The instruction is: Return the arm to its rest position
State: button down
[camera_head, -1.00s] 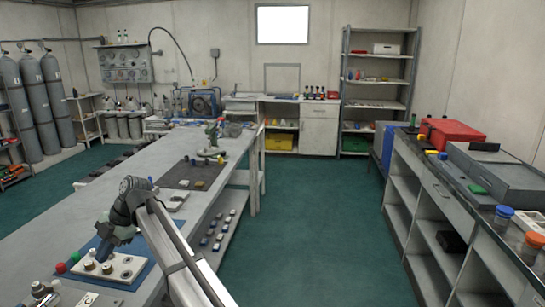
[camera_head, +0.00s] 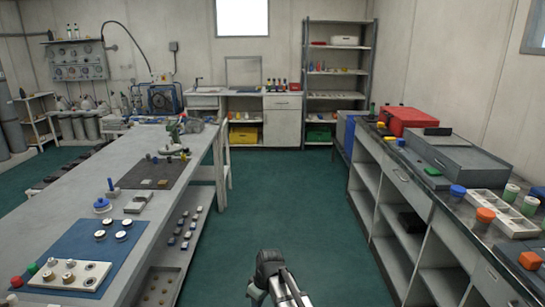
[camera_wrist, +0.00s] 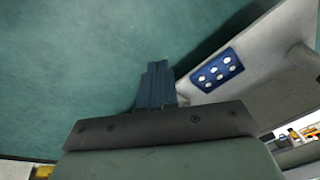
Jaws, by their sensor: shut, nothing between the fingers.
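My gripper shows in the wrist view (camera_wrist: 155,85) with its blue-grey fingers pressed together and nothing between them. Green floor (camera_wrist: 70,70) lies beyond the fingers. In the head view my arm is folded low at the bottom middle, over the aisle between the left bench (camera_head: 95,192) and the right counter; its fingertips cannot be made out there. It is clear of both and touches nothing that I can see.
The left bench carries a blue mat (camera_head: 62,240) with a white block (camera_head: 75,276) and several round fittings. The right counter holds a red case (camera_head: 405,120), a grey case (camera_head: 455,155) and capped jars. The green floor (camera_head: 275,195) between is free.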

jog(key=s+d+f+m+h, duration=0.1)
jog(key=s+d+f+m, duration=0.25)
jog(key=d, duration=0.45)
jog(key=s+d+f+m+h, duration=0.1)
jog(key=s+d+f+m, duration=0.1)
jog(key=s+d+m, duration=0.35)
jog(key=s+d+f+m, duration=0.2)
jog(key=d+f, duration=0.1)
jog(key=d, duration=0.6)
jog(key=s+f+g, duration=0.3)
jog(key=s+f, duration=0.7)
jog(key=s, duration=0.4)
jog(key=s+f+g, duration=0.3)
jog(key=s+f, duration=0.7)
jog(key=s, duration=0.5)
jog(key=shift+f+g, duration=0.25)
jog(key=shift+g, duration=0.15)
jog(key=shift+w, duration=0.15)
